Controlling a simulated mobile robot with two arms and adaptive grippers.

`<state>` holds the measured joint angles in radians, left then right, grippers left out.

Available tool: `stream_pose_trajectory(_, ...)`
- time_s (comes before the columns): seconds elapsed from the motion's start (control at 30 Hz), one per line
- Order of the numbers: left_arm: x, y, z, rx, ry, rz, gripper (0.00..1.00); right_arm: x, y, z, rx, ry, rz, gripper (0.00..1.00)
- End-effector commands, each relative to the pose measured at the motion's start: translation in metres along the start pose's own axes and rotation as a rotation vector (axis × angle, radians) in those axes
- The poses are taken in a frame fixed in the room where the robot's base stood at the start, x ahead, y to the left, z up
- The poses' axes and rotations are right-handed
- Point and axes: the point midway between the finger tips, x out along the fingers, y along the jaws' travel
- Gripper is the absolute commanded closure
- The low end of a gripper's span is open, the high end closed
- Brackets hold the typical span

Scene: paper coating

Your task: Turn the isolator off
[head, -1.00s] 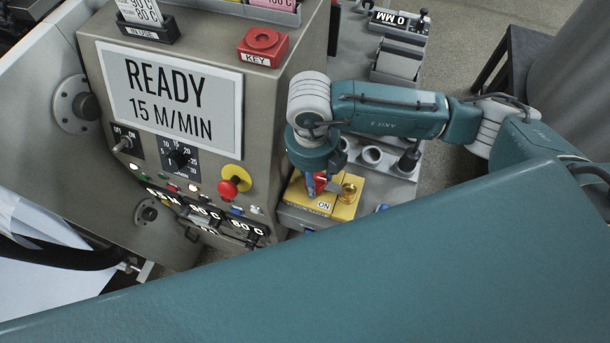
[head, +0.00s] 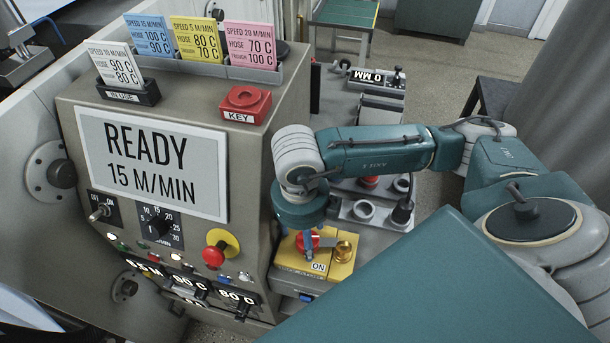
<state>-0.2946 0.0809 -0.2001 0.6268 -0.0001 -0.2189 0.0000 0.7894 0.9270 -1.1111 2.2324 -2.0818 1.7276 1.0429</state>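A brass-coloured round part (head: 343,251) sits on the plate's right side. My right arm comes in from the right, and its wrist hangs directly over the handle. My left gripper is not in view.
The machine panel (head: 152,165) reads "READY 15 M/MIN". A red KEY box (head: 243,105) stands on top, near a card rack (head: 190,67). A red stop button (head: 214,256) on yellow is left of the isolator. A grey block with round sockets (head: 363,211) lies behind it.

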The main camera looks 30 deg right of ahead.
Motion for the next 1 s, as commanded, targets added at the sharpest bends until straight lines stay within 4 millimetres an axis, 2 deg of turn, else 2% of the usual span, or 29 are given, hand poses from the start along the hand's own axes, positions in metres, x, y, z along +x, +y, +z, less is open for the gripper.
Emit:
stream_pose_trajectory(0.27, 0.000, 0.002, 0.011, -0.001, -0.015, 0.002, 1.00, -0.005, 0.001, -0.002, -0.003, 0.005, 0.000, 0.40)
stream_pose_trajectory(0.6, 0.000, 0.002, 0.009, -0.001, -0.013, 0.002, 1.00, -0.058, 0.001, 0.002, -0.003, 0.002, 0.001, 0.40)
stream_pose_trajectory(0.7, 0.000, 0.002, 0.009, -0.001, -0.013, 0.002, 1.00, -0.068, 0.001, 0.002, -0.002, 0.003, 0.001, 0.40)
stream_pose_trajectory(1.0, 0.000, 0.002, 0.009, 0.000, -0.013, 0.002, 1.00, -0.074, 0.000, 0.001, -0.002, 0.005, 0.000, 0.40)
